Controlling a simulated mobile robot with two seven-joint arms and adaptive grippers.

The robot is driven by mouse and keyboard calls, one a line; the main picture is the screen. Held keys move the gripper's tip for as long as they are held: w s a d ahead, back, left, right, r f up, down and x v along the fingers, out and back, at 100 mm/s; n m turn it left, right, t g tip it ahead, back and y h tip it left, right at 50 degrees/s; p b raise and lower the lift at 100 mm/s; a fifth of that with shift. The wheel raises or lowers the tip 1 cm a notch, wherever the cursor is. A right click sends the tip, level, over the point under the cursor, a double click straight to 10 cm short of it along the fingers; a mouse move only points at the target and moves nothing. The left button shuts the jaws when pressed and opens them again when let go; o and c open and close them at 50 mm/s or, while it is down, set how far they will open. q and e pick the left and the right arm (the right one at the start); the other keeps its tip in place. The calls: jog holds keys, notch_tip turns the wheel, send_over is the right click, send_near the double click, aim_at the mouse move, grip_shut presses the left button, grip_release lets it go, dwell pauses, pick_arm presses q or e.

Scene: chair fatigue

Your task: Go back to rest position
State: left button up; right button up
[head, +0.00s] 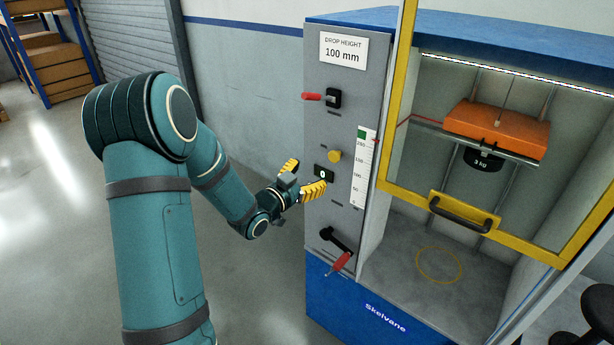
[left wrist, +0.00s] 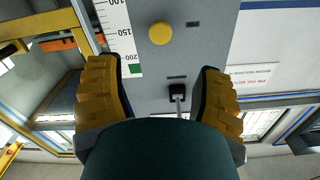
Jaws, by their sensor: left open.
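My left gripper (head: 302,182) is open and empty, just in front of the control panel of the drop-test machine (head: 330,110). In the left wrist view its yellow-padded fingers (left wrist: 158,95) are wide apart, with the panel beyond them. A yellow button (head: 335,156) sits on the panel close to the upper finger; it also shows in the left wrist view (left wrist: 160,33). A small counter (head: 324,173) reading 0 is by the fingertips. I cannot tell if the fingers touch the panel. My right gripper is not in view.
A red-handled lever (head: 313,97) sticks out high on the panel, and a red-handled crank (head: 340,262) low on it. A yellow-framed door (head: 465,212) fronts the chamber with an orange weight carriage (head: 497,130). Open floor (head: 50,240) lies left. A black stool (head: 598,310) stands at right.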

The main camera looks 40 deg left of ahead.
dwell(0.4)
pick_arm(q)
jog(key=s+d+f+n+g, duration=0.1)
jog(key=d+f+n+g, duration=0.15)
jog(key=d+f, duration=0.45)
jog(key=s+d+f+n+g, duration=0.1)
jog(key=d+f+g, duration=0.35)
jog(key=f, duration=0.55)
jog(key=s+d+f+n+g+h, duration=0.1)
jog(key=s+d+f+g, duration=0.3)
jog(key=s+d+f, duration=0.2)
jog(key=s+d+f+n+g+h, duration=0.1)
jog(key=s+d+f+g, duration=0.4)
jog(key=s+d, duration=0.5)
jog(key=shift+s+d+f, duration=0.25)
jog(key=shift+s+f, duration=0.4)
jog(key=shift+s, duration=0.6)
jog(key=shift+w+d, duration=0.1)
